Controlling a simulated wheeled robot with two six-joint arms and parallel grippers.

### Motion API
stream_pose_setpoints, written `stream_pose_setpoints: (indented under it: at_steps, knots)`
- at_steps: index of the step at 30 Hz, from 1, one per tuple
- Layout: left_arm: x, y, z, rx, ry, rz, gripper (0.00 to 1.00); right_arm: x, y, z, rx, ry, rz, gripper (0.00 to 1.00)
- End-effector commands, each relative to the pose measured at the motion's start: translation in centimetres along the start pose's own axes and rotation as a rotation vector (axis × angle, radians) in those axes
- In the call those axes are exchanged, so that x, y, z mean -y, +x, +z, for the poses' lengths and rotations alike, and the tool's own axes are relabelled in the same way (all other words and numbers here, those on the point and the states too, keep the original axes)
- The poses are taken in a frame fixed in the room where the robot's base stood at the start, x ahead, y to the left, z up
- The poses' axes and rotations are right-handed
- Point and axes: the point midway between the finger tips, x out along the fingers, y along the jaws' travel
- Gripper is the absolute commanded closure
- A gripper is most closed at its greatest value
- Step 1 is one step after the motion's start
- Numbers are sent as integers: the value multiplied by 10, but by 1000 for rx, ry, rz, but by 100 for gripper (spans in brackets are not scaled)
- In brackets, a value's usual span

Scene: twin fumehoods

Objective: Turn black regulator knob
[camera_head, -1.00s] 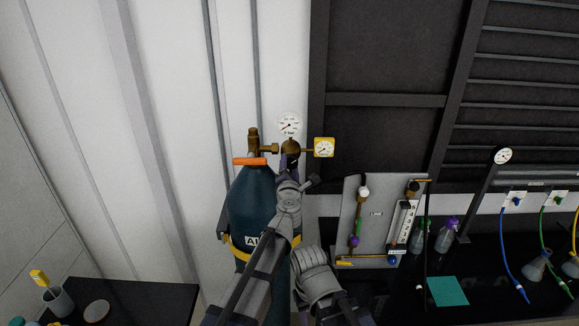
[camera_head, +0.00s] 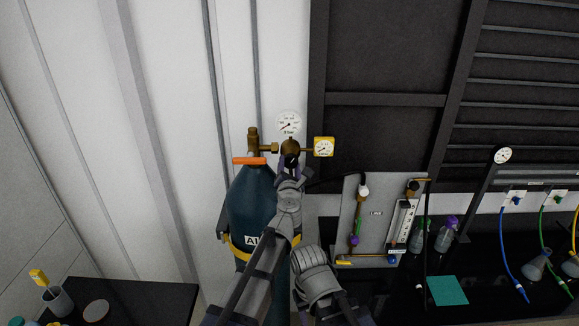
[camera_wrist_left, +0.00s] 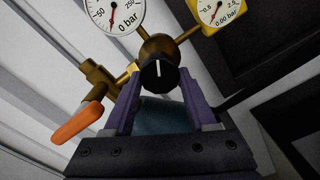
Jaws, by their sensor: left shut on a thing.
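The black regulator knob (camera_wrist_left: 159,75) is round with a white line, on the front of the brass regulator (camera_head: 291,146). In the left wrist view its white line points nearly straight up. My left gripper (camera_head: 290,163) reaches up to the knob from below. In the left wrist view its two purple fingers (camera_wrist_left: 160,93) stand on either side of the knob and are shut on it. A white round gauge (camera_head: 289,124) sits above the regulator and a yellow square gauge (camera_head: 324,147) to its right. My right gripper cannot be made out in these frames.
The regulator is on a dark blue gas cylinder (camera_head: 250,205) with an orange valve handle (camera_head: 249,161) and a yellow strap (camera_head: 240,247). A panel with a flowmeter (camera_head: 402,224) stands to the right. Black benches (camera_head: 150,295) lie at lower left and right.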

Motion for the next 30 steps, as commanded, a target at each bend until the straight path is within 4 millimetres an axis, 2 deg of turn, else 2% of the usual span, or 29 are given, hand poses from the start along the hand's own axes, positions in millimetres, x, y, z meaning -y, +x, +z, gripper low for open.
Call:
stream_pose_setpoints:
  at_steps: [5,6,13,23,30]
  knots:
    - [1,-1,0,0,-1,-1,99,0,0,0,0,0,0,50]
    - [0,-1,0,0,-1,-1,41,0,0,0,0,0,0,50]
    - [0,-1,0,0,1,-1,15,0,0,0,0,0,0,50]
    - [-1,-2,0,0,2,0,13,0,0,0,0,0,0,50]
    - [-10,-18,-7,0,2,-1,13,0,0,0,0,0,0,50]
